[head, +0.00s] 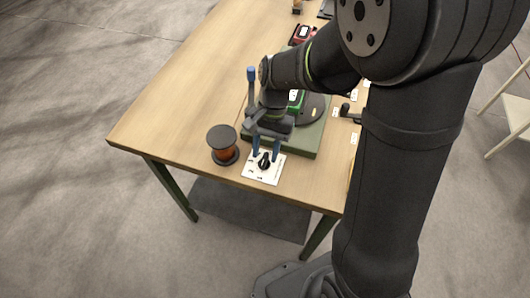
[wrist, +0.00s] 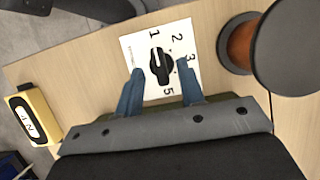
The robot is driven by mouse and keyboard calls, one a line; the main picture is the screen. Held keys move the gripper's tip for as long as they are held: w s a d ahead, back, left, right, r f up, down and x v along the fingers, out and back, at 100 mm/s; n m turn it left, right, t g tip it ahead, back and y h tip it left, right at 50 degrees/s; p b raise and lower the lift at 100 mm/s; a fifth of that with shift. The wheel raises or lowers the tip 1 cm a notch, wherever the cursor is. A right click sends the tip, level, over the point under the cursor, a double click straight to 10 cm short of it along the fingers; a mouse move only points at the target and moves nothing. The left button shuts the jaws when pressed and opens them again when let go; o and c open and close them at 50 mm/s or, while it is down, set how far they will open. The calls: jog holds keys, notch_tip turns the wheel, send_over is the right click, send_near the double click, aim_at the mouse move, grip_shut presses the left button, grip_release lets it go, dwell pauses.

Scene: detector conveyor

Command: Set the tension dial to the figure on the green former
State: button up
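The tension dial is a black knob (wrist: 161,64) on a white plate (wrist: 130,47) marked with figures; 1, 2, 3 and 5 show in the wrist view. The knob's narrow end seems to point up, near the 1. In the head view the knob (head: 265,162) sits on its plate (head: 254,175) near the table's front edge. My gripper (wrist: 159,68) has its blue fingers apart, one on each side of the knob; contact is not clear. The green former (head: 301,102) is partly hidden behind my arm; its white label is too small to read.
A spool of copper wire (head: 222,145) stands just left of the dial, and beside it in the wrist view (wrist: 240,46). A green machine base (head: 310,147) lies behind the dial. A yellow labelled block (wrist: 32,116) is at the wrist view's left. The table's left is clear.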

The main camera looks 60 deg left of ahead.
jog(key=shift+s+d+f, duration=0.2)
jog(key=shift+f, duration=0.45)
grip_shut()
jog(key=shift+m, duration=0.4)
jog(key=m+g+y, duration=0.1)
jog(key=m, duration=0.2)
jog(key=shift+w+d+m, duration=0.1)
jog(key=shift+m, duration=0.3)
jog(key=shift+d+m+y, duration=0.1)
jog(key=shift+m+y, duration=1)
jog(key=shift+m, duration=1)
